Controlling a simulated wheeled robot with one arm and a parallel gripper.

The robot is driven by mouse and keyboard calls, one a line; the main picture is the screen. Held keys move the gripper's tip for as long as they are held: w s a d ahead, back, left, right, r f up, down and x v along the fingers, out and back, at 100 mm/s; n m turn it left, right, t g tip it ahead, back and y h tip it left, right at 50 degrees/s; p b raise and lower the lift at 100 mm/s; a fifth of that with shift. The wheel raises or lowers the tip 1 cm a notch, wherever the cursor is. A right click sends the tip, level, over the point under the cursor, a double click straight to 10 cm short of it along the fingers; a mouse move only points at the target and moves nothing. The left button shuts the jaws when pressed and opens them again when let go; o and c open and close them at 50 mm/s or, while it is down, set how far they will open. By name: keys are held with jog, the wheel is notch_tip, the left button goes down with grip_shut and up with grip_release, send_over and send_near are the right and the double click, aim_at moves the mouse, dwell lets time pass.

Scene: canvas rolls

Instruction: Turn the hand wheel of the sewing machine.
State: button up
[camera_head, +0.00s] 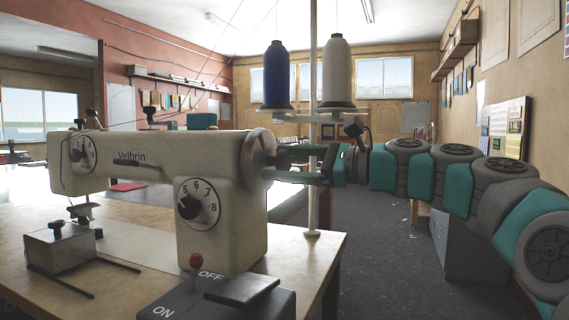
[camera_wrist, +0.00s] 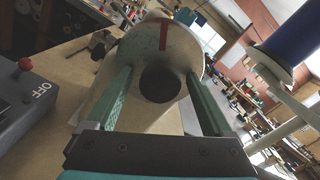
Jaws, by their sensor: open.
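The cream sewing machine (camera_head: 150,158), marked "Velhrin", stands on a wooden table. Its hand wheel (camera_head: 259,146) is a pale disc on the right end of the machine. In the wrist view the hand wheel (camera_wrist: 150,43) faces me, with a red mark near its top and a dark round hub (camera_wrist: 160,82) in the middle. My gripper (camera_head: 274,166) reaches in from the right at the wheel. In the wrist view my gripper (camera_wrist: 157,76) is open, with one green finger on each side of the hub. I cannot tell whether the fingers touch the wheel.
A thread stand (camera_head: 313,210) rises just behind my gripper, carrying a blue spool (camera_head: 277,75) and a white spool (camera_head: 338,72). A dark ON/OFF switch box (camera_head: 222,300) with a red knob sits at the table's front. The floor right of the table is partly clear.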

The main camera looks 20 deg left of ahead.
jog(key=d, duration=0.7)
jog(key=shift+s+d, duration=0.3)
jog(key=shift+d, duration=0.1)
